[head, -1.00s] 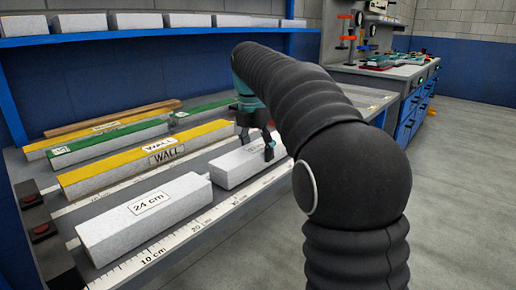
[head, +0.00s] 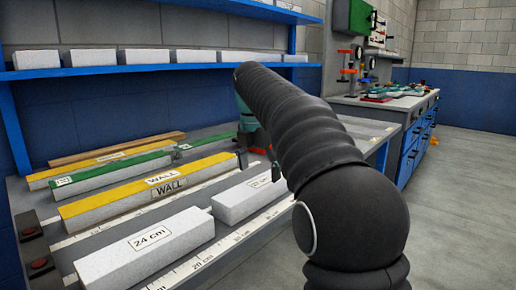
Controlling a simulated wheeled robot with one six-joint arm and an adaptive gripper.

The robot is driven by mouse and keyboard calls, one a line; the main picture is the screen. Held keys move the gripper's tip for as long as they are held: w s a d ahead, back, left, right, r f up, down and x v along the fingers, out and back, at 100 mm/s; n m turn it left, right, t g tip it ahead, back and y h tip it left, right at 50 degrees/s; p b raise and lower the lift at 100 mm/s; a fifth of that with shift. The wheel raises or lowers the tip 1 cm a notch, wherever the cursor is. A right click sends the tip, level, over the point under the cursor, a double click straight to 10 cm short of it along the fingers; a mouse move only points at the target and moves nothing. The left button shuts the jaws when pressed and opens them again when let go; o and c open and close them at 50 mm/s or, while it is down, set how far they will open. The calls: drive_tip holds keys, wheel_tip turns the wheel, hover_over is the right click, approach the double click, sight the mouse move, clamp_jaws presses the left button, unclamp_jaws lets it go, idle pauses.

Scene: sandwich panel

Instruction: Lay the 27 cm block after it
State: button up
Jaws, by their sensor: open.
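A white block marked 24 cm (head: 150,245) lies along the printed scale at the front of the bench. A second white block (head: 240,202) lies in line after it, to its right, with a small gap seeming to show between them; its label is partly hidden and I cannot read it surely. My gripper (head: 259,160) is open at the far right end of this second block, mostly behind my arm. Its dark fingers show just above or beside the block; I cannot tell whether they touch. I see no label reading 27 cm.
A yellow-topped wall bar (head: 150,198) runs behind the blocks. Green (head: 110,172), yellow and wooden bars (head: 120,148) lie farther back. Several white blocks (head: 90,57) stand on the blue shelf (head: 150,70) above. A side bench (head: 385,100) with tools stands at the right.

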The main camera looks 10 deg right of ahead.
sight(257, 184)
wheel_tip(257, 184, up, 8)
drive_tip(key=s+f+m+t, duration=0.1)
drive_tip(key=s+f+m, duration=0.1)
drive_tip(key=s+m, duration=0.45)
drive_tip(key=s+f+m+t+y, duration=0.1)
drive_tip(key=s+f+m+t, duration=0.2)
drive_tip(key=s+f+m, duration=1.5)
drive_tip(key=s+f, duration=0.5)
drive_tip(key=shift+s+d+m+t, duration=0.3)
drive_tip(key=shift+s+m+t, duration=0.05)
drive_tip(key=shift+t, duration=0.05)
